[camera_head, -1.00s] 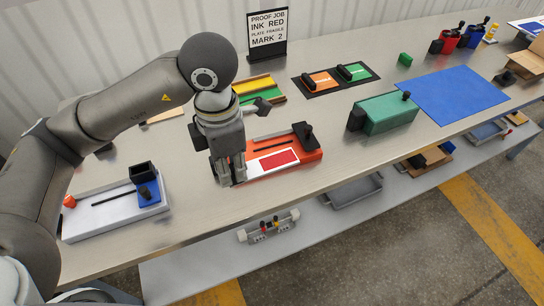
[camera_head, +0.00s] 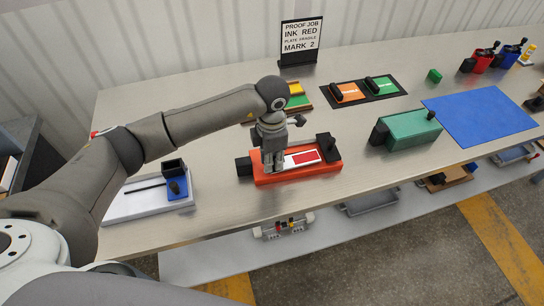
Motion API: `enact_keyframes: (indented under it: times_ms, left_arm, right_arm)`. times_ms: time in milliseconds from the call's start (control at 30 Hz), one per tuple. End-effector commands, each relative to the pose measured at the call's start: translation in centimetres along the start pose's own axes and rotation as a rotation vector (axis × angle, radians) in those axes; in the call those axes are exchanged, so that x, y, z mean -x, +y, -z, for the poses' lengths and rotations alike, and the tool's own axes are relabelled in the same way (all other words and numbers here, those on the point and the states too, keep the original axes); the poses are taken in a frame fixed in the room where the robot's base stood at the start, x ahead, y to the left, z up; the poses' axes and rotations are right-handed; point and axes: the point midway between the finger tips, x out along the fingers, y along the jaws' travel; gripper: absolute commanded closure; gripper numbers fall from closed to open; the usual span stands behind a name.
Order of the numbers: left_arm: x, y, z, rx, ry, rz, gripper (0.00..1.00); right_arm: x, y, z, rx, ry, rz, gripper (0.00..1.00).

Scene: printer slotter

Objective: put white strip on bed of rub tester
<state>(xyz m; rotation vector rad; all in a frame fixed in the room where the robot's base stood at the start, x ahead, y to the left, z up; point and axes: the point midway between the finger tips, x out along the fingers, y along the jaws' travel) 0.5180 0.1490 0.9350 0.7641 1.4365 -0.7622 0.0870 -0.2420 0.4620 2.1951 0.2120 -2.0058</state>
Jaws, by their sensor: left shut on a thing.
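The white strip (camera_head: 300,160) with a red patch lies flat along the orange device (camera_head: 329,166). My left gripper (camera_head: 273,166) points down over that device and is shut on the strip's left end; the fingers hide the exact grip. A white device (camera_head: 125,205) with a blue block and a dark slot, which looks like the rub tester, stands at the left front of the table. My left arm passes close behind and beside it. My right gripper is not in view.
A green device (camera_head: 410,130) and a blue mat (camera_head: 482,115) are to the right. Orange and green pads (camera_head: 363,90) and a sign (camera_head: 301,38) stand at the back. Bare metal table (camera_head: 222,190) lies between the white and orange devices.

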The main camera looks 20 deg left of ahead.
Motion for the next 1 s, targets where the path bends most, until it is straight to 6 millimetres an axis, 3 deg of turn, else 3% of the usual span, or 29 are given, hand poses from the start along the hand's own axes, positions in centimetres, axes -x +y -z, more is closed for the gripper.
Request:
enact_keyframes:
  times_ms: [100,467,500,667,1000]
  left_arm:
    - [-0.7,0.0,-0.1,0.0,-0.002,0.0,0.99]
    - [-1.3,0.1,-0.1,0.0,-0.003,-0.002,0.99]
    - [-1.3,0.1,-0.1,0.001,-0.003,-0.002,0.8]
    - [-1.2,0.1,-0.1,0.001,-0.003,-0.002,0.59]
    - [-1.0,0.1,-0.1,0.001,-0.003,-0.002,0.59]
  right_arm:
    - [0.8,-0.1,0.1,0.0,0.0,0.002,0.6]
    - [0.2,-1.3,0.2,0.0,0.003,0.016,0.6]
    - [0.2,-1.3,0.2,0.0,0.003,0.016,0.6]
    - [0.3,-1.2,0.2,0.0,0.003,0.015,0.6]
    - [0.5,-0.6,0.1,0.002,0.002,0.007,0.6]
